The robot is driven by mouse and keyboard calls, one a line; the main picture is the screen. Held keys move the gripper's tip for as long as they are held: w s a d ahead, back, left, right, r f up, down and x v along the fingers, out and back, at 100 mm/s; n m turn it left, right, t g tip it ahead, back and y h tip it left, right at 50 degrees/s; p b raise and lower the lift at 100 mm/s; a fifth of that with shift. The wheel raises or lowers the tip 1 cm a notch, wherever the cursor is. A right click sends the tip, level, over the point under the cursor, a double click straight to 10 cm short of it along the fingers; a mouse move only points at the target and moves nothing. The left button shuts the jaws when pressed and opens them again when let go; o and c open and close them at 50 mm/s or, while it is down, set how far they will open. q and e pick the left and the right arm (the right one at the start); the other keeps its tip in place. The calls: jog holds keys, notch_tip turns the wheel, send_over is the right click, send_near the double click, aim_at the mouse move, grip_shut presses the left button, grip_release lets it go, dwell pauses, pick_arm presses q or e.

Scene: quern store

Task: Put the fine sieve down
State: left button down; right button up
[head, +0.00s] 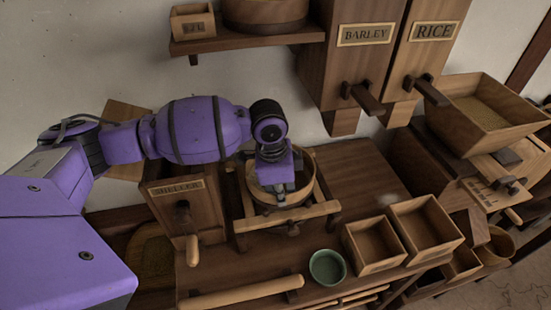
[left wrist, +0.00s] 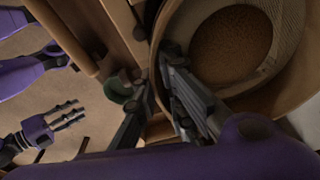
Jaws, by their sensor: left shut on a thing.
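The fine sieve (head: 309,188) is a round, pale wooden hoop at the middle of the head view. It is over a wooden frame (head: 251,223) on the bench, and I cannot tell whether it rests on it. My left gripper (head: 281,193) is shut on its near rim. In the left wrist view my left gripper's fingers (left wrist: 165,95) are at the rim of the sieve (left wrist: 290,75), and brown grain shows inside the hoop. My right gripper (left wrist: 68,118) shows in the left wrist view, fingers spread, away from the sieve.
The sheller box (head: 170,215) stands left of the frame. Two open wooden boxes (head: 372,242) (head: 428,228), a green bowl (head: 327,267) and a wooden roller (head: 245,293) are in front. Barley and rice bins (head: 355,65) hang behind. Some bare bench (head: 365,180) shows right of the frame.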

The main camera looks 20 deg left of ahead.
pick_arm(q)
jog(key=shift+f, duration=0.4)
jog(key=c, duration=1.8)
grip_release()
jog(key=shift+f, duration=0.1)
jog(key=shift+c, duration=0.2)
jog(key=r, duration=0.8)
jog(key=shift+s+a, duration=0.2)
jog(key=shift+s, duration=0.05)
jog(key=shift+f, duration=0.15)
